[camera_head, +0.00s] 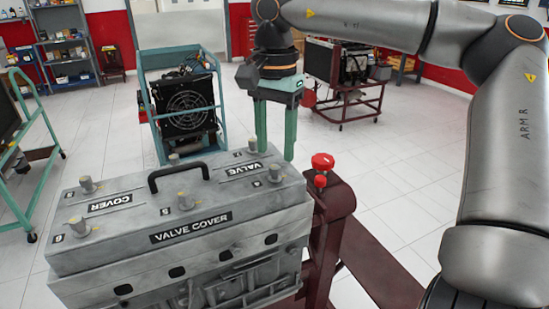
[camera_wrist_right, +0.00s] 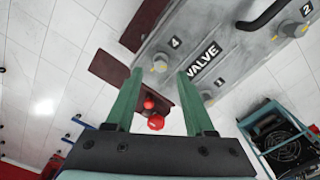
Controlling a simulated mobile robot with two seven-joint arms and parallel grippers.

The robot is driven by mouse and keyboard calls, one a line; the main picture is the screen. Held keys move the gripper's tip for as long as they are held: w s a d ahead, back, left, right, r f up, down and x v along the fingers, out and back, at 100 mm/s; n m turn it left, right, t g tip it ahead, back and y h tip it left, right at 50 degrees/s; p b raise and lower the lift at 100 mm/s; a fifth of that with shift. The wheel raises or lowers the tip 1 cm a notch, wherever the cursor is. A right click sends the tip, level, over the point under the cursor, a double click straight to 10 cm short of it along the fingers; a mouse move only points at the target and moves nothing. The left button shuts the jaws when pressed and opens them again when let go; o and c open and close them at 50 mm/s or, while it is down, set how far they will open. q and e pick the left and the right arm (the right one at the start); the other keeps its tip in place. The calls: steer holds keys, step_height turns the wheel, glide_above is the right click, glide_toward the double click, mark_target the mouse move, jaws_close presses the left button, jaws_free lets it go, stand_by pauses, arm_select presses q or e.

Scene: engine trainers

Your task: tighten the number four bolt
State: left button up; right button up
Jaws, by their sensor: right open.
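The number four bolt (camera_head: 274,173) stands upright at the right corner of the grey valve cover (camera_head: 130,249), beside its "4" label. In the right wrist view the bolt (camera_wrist_right: 158,63) shows between and beyond the fingertips. My right gripper (camera_head: 274,155) points down with its green fingers apart and nothing between them. It is behind and above the bolt in the head view, not touching it. The fingers also show in the right wrist view (camera_wrist_right: 160,73). My left gripper is not in view.
The number one bolt (camera_head: 252,144) and number five bolt (camera_head: 181,200) stand on the same cover, near a black handle (camera_head: 178,173). A red knob (camera_head: 322,161) tops the dark red stand (camera_head: 337,196). A framed radiator unit (camera_head: 187,108) stands behind.

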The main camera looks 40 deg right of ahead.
mark_target(275, 166)
steer(key=shift+f, duration=1.8)
jaws_close()
